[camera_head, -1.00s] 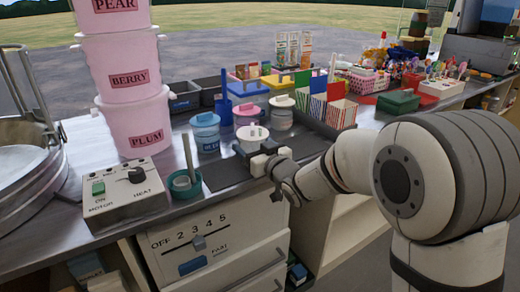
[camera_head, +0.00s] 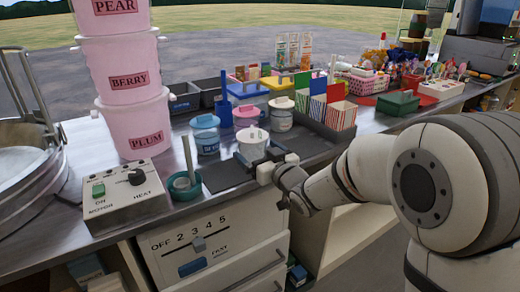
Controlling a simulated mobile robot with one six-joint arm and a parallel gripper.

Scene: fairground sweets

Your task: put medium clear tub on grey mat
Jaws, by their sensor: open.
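A whitish tub (camera_head: 252,145), which looks like the clear tub, stands upright at the front of the counter. The dark grey mat (camera_head: 222,176) lies flat around and in front of it; the tub appears to be at or on the mat, but its base is partly hidden by my gripper. My gripper (camera_head: 265,166) is open, low at the tub's front right side. I cannot tell whether its fingers touch the tub. Behind it stand a blue tub (camera_head: 206,134), a pink tub (camera_head: 246,117) and a cream-lidded tub (camera_head: 281,115).
A teal pot with a stick (camera_head: 186,186) and a control box (camera_head: 126,190) stand to the left. Pink buckets (camera_head: 137,125) are stacked behind them. Striped boxes (camera_head: 340,115) stand at the right. The mat's left part is bare.

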